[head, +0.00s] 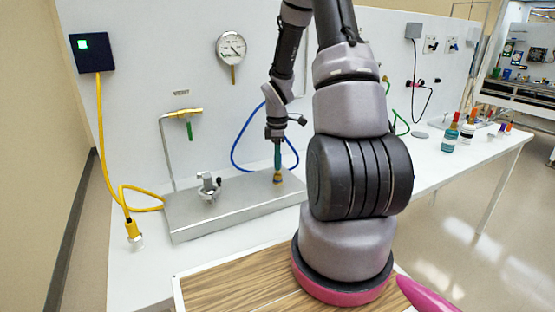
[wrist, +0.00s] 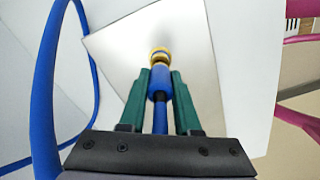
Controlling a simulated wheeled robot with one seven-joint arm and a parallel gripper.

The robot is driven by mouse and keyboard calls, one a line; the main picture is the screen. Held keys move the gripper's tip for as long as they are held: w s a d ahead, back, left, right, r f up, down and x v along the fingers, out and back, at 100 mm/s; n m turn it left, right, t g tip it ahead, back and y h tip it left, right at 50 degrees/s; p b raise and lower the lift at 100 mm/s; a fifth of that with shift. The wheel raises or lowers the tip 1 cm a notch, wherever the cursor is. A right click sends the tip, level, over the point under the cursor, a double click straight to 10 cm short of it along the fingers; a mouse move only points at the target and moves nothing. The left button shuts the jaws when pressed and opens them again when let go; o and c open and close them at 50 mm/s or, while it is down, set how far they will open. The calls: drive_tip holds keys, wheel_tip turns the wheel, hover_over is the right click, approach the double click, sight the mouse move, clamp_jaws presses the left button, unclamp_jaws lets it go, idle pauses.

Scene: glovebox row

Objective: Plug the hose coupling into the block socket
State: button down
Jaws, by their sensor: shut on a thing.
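My gripper (head: 278,163) points straight down over the right part of the grey metal block (head: 235,207). In the wrist view, its green fingers (wrist: 161,78) are shut on the blue hose coupling (wrist: 158,84), with one finger on each side. Brass-yellow rings (wrist: 160,56) show just beyond the coupling, in line with it. In the head view, a brass piece (head: 277,178) stands at the block's top below the fingertips. I cannot tell how much of the brass is coupling and how much is socket, or whether the coupling is seated.
The blue hose (wrist: 42,90) loops beside my gripper. A small metal valve (head: 209,187) stands on the block's left part. A yellow cable (head: 101,140) hangs at far left. A pipe with a green handle (head: 189,130) stands behind. Bottles (head: 450,136) stand far right on the bench.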

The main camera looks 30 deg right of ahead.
drive_tip(key=shift+f, duration=1.05)
drive_tip(key=c, duration=0.5)
unclamp_jaws()
drive_tip(key=shift+c, duration=0.2)
wheel_tip(320, 180, up, 11)
drive_tip(key=shift+f, duration=0.1)
